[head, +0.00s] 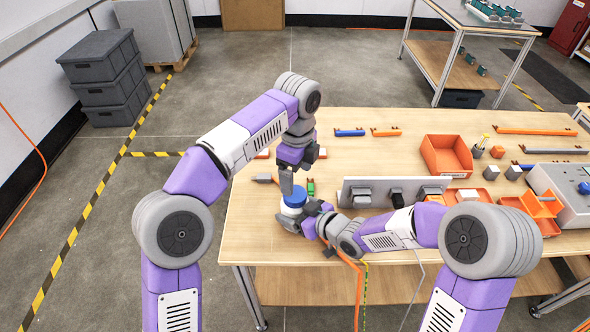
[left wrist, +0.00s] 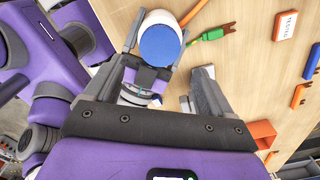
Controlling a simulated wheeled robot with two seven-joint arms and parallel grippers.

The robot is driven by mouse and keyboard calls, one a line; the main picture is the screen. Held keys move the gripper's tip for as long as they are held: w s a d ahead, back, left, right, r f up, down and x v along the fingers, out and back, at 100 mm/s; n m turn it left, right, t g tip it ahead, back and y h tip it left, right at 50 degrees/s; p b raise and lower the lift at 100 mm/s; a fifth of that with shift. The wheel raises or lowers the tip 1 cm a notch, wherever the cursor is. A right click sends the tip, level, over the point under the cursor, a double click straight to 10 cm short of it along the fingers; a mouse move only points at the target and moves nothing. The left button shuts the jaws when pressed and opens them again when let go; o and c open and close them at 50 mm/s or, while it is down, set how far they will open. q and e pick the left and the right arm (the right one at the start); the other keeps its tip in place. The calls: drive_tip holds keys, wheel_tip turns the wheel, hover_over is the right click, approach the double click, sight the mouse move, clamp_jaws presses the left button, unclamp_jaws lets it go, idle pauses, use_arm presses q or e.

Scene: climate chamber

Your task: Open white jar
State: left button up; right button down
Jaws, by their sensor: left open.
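The white jar (head: 291,211) with its blue lid (head: 295,196) is near the left edge of the workbench. In the left wrist view the blue lid (left wrist: 160,48) faces my camera, with the white body (left wrist: 158,18) behind it. My left gripper (head: 288,188) points down just above the lid; it is open and holds nothing. My right gripper (head: 297,217) reaches in from the right, low on the jar, with its fingers around the white body. Parts of the jar are hidden by both grippers, and I cannot tell whether its base touches the bench.
The wooden workbench (head: 330,262) carries a grey upright panel (head: 360,187) to the right of the jar, an orange bin (head: 446,155) and a grey control box (head: 562,196). A green connector (head: 310,188) lies close behind the jar. The bench's front left is clear.

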sight(295, 193)
use_arm(q)
drive_tip(key=shift+a+r+m, duration=0.1)
drive_tip(key=shift+r+m, duration=0.5)
drive_tip(key=shift+m, duration=0.6)
drive_tip(key=shift+a+r+m, duration=0.1)
drive_tip(key=shift+r+m, duration=0.05)
drive_tip(key=shift+m, duration=0.15)
wheel_tip(295, 193, down, 8)
drive_tip(key=shift+r, duration=0.1)
drive_tip(key=c, duration=1.1)
drive_tip(key=n, duration=0.6)
drive_tip(key=shift+n, duration=0.3)
